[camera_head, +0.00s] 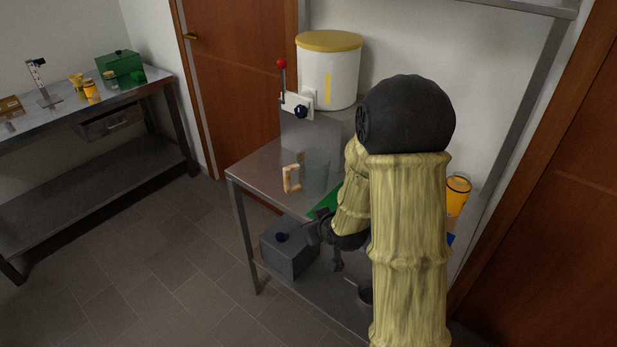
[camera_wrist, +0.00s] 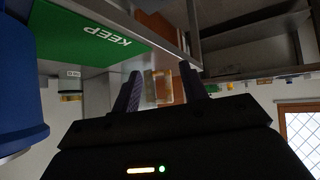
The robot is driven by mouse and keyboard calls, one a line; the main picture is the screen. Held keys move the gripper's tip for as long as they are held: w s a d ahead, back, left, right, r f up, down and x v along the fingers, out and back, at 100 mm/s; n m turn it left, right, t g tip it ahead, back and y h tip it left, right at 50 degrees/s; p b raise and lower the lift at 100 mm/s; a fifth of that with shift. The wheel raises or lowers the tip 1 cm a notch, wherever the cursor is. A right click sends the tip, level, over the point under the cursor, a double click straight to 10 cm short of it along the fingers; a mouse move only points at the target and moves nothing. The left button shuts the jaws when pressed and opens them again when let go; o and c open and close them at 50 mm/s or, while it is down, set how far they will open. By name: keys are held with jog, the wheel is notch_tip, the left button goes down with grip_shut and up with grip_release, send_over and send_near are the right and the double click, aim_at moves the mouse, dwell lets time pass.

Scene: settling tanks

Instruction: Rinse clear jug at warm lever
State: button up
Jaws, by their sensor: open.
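The clear jug (camera_head: 317,172) stands upright on the steel table, its tan handle (camera_head: 291,178) facing left. My gripper (camera_head: 337,258) is in front of the table edge, lower than the jug and apart from it. In the wrist view its two fingers (camera_wrist: 161,86) are spread with nothing held, and a tan, partly see-through shape that looks like the jug and handle (camera_wrist: 151,88) shows beyond them. A red-knobbed lever (camera_head: 282,78) rises from a white plate with a dark blue knob (camera_head: 300,112), behind the jug. Which one is warm is not readable.
A white tank (camera_head: 328,80) with a yellow lid stands behind the lever. A green panel (camera_head: 325,203) marked KEEP (camera_wrist: 108,33) lies on the table. A grey box (camera_head: 288,254) sits below. An orange container (camera_head: 457,193) stands at right, partly behind my arm. Floor at left is clear.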

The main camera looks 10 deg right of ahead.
jog(key=w+f+t+y, duration=0.2)
jog(key=w+t+y, duration=0.1)
jog(key=w+t, duration=0.3)
jog(key=shift+f+t, duration=0.25)
jog(key=shift+t, duration=0.65)
jog(key=shift+w, duration=0.15)
